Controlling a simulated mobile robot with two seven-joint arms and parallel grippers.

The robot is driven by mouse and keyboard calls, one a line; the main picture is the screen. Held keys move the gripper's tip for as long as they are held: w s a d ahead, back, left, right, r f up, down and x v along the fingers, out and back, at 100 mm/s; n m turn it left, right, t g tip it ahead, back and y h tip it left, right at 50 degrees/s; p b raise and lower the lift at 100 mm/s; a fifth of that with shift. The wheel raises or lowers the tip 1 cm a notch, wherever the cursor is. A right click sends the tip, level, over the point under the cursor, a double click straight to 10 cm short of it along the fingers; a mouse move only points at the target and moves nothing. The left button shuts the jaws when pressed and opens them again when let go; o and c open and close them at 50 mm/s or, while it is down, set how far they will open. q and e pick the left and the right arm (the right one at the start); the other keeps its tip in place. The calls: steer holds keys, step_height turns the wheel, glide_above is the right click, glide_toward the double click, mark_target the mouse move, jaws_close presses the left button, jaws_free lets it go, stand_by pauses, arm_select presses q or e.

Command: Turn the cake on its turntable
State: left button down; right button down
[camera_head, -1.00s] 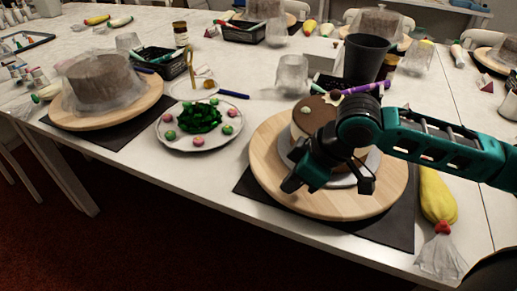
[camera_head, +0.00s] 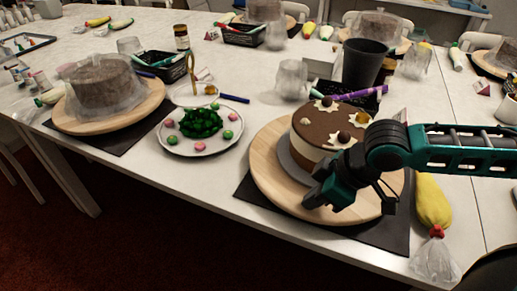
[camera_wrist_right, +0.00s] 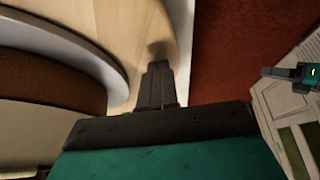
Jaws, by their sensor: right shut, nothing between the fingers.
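The cake (camera_head: 316,131), brown on top with cream stars and dark balls, stands on a grey disc (camera_head: 291,163) on a round wooden turntable (camera_head: 266,172). My right gripper (camera_head: 312,200) is at the front of the turntable, near its rim, and is shut and empty. In the right wrist view its closed fingers (camera_wrist_right: 158,85) are over or against the pale wood (camera_wrist_right: 136,22) near its edge; I cannot tell if they touch. The cake's side (camera_wrist_right: 45,82) shows at left there. My arm hides the cake's right side. My left gripper is not in view.
A dark mat (camera_head: 384,236) lies under the turntable. A plate of sweets (camera_head: 186,146) and a wrapped cake (camera_head: 104,88) stand to the left. A yellow piping bag (camera_head: 431,203) lies to the right. A black cup (camera_head: 364,62) and a pen basket stand behind the cake.

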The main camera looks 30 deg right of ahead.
mark_target(349, 213)
steer(key=shift+s+d, duration=0.4)
steer(key=shift+s, duration=0.2)
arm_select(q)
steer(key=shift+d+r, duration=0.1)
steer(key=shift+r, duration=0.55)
